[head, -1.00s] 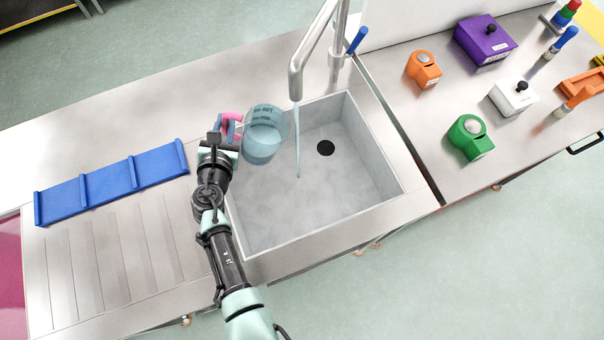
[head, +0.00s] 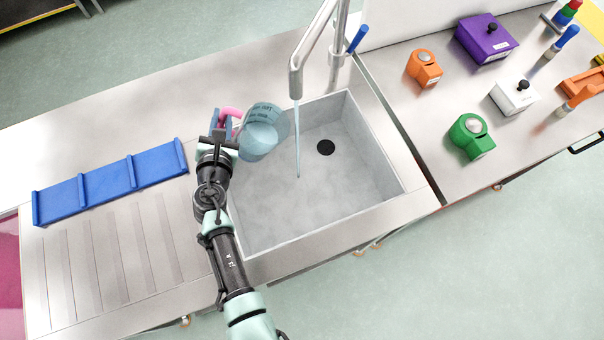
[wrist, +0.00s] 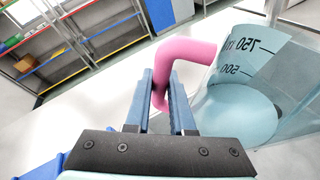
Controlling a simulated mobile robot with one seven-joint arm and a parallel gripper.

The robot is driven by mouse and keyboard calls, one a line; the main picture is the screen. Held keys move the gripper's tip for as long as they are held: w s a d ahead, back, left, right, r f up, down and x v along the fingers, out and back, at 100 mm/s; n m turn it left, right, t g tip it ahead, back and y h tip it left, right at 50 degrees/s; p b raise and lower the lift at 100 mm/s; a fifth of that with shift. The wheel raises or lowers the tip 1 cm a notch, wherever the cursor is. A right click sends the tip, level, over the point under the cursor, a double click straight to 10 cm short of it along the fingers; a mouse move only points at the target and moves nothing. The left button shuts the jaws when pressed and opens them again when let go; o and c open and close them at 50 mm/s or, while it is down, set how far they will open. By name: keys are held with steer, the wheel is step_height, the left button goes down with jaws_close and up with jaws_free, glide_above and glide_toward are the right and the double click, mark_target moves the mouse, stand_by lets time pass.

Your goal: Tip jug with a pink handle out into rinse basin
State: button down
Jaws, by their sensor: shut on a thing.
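The jug (head: 262,133) is clear with dark markings and holds pale blue liquid. It is tilted, over the left edge of the rinse basin (head: 300,215). Its pink handle (head: 229,112) is between the fingers of my gripper (head: 219,128), which is shut on it. In the wrist view my gripper (wrist: 165,95) grips the pink handle (wrist: 182,52), and the jug (wrist: 245,85) shows the 750 and 500 marks, with the liquid surface inside. I cannot see liquid leaving the jug.
A tap (head: 296,75) hangs over the basin with a thin stream running down. A dark drain (head: 326,147) is in the basin floor. A blue rack (head: 112,182) lies left on the ribbed drainboard. Coloured boxes stand on the right bench, including a green one (head: 471,137).

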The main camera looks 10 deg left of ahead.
steer(key=shift+r, duration=0.1)
stand_by(0.3)
steer(key=shift+r+m+y, duration=0.3)
steer(key=shift+b, duration=0.45)
steer(key=shift+r+m+t, duration=0.3)
steer(key=shift+d, duration=0.1)
steer(key=shift+r+m+y+b, duration=0.2)
steer(key=shift+m+y+b, duration=0.1)
steer(key=shift+y+b, duration=0.1)
steer(key=shift+d+b, duration=0.1)
steer(key=shift+b, duration=0.2)
steer(key=shift+r+m, duration=0.25)
steer(key=shift+m, duration=0.05)
